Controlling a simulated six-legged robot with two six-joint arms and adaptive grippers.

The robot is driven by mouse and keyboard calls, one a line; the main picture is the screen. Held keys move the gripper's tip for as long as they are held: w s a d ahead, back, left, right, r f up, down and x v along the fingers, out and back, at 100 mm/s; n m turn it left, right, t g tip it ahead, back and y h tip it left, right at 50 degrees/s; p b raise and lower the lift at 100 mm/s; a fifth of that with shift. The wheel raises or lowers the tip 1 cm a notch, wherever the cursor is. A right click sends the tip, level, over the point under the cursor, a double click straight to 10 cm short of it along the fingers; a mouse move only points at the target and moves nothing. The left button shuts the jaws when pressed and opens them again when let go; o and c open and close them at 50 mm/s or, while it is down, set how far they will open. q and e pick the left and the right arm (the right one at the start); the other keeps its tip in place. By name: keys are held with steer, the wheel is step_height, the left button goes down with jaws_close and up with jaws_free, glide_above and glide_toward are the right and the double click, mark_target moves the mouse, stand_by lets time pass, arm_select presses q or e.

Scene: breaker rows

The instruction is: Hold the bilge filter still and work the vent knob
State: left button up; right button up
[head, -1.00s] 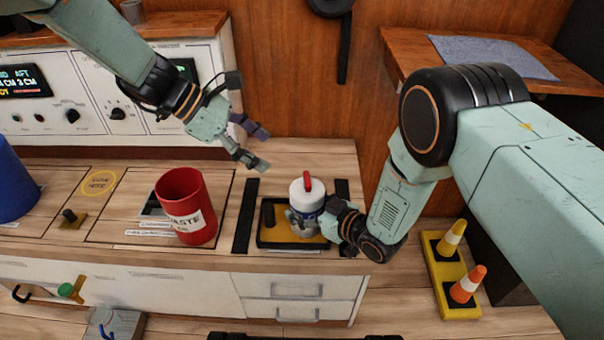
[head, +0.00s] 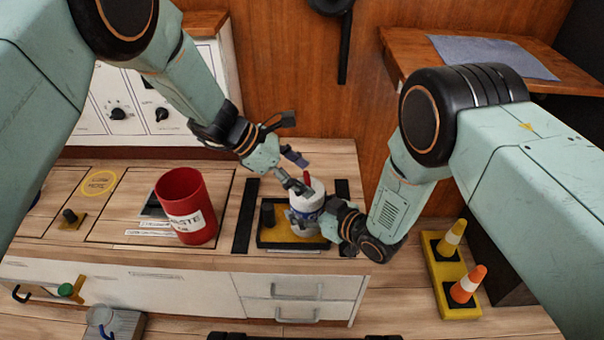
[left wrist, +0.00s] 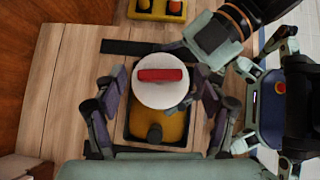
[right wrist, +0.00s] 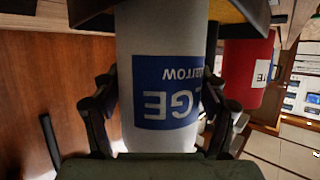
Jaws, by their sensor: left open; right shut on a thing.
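The bilge filter (head: 307,213) is a white canister with a blue label, upright on a yellow tray with a dark rim (head: 272,241). Its lettering shows in the right wrist view (right wrist: 168,90). The vent knob is a red bar on its white cap (left wrist: 162,75). My right gripper (head: 335,226) is shut on the filter's body from the right, with a finger on each side. My left gripper (head: 300,172) is open above the cap. In the left wrist view its fingers lie on both sides of the cap, apart from the red knob.
A red waste bin (head: 187,207) stands left of the tray on the counter. A dark post (head: 268,213) rises from the tray beside the filter. A yellow base with orange and yellow cones (head: 455,275) stands at the right.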

arm_select(q)
steer(key=shift+d, duration=0.1)
steer(key=shift+c, duration=0.4)
steer(key=c, duration=1.1)
steer(key=shift+s+n+t+y, duration=0.15)
steer(key=shift+n+t+y, duration=0.15)
steer(key=shift+n+t, duration=0.95)
steer(key=shift+n, duration=0.25)
steer(key=o, duration=1.2)
steer(key=v, duration=1.2)
